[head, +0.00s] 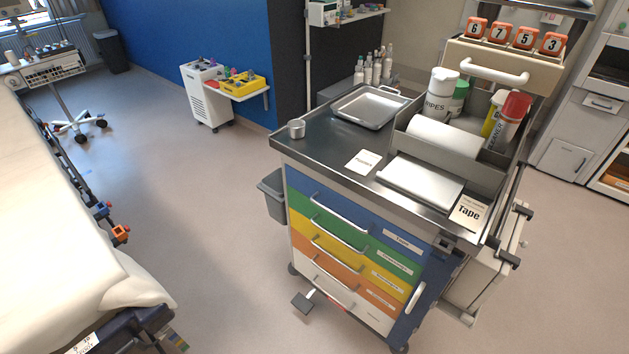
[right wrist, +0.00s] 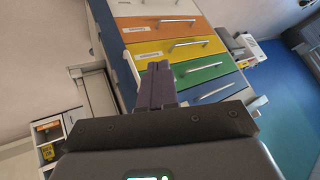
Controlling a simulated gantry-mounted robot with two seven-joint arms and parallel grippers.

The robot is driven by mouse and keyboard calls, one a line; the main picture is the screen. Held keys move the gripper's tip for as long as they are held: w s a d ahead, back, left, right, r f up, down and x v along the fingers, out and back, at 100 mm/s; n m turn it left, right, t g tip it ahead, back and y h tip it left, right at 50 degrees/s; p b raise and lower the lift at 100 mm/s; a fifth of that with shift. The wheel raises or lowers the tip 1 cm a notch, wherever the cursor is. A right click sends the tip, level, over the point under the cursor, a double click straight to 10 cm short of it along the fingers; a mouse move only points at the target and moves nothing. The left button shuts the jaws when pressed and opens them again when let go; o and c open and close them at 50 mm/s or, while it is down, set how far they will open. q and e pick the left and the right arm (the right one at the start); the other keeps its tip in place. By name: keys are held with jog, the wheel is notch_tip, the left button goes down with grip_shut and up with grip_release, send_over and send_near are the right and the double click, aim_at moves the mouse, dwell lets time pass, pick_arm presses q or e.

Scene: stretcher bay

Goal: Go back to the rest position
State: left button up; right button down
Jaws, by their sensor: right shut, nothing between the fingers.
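My right gripper (right wrist: 158,84) shows in the right wrist view with its dark fingers together and nothing between them. It points toward the colored drawer fronts of the medical cart, which look turned over in that view. The cart (head: 352,255) stands right of centre in the head view, with its drawers shut. No contact between the fingers and the drawers can be made out. Neither gripper shows in the head view, and my left gripper is in no view.
A stretcher (head: 60,220) with a pale mattress fills the left side. The cart top holds a metal tray (head: 370,107), a small metal cup (head: 296,128) and a wipes container (head: 438,95). A foot pedal (head: 303,301) sticks out low. Floor between stretcher and cart is clear.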

jog(key=s+d+n+g, duration=0.1)
jog(key=s+n+g, duration=0.45)
jog(key=s, duration=0.25)
notch_tip(320, 180, up, 37)
jog(key=p, duration=3.7)
jog(key=shift+w+f+t+h+p, duration=0.15)
jog(key=shift+w+t+h+p, duration=0.2)
jog(key=shift+h, duration=0.05)
jog(key=shift+n, duration=0.25)
jog(key=shift+f, duration=0.15)
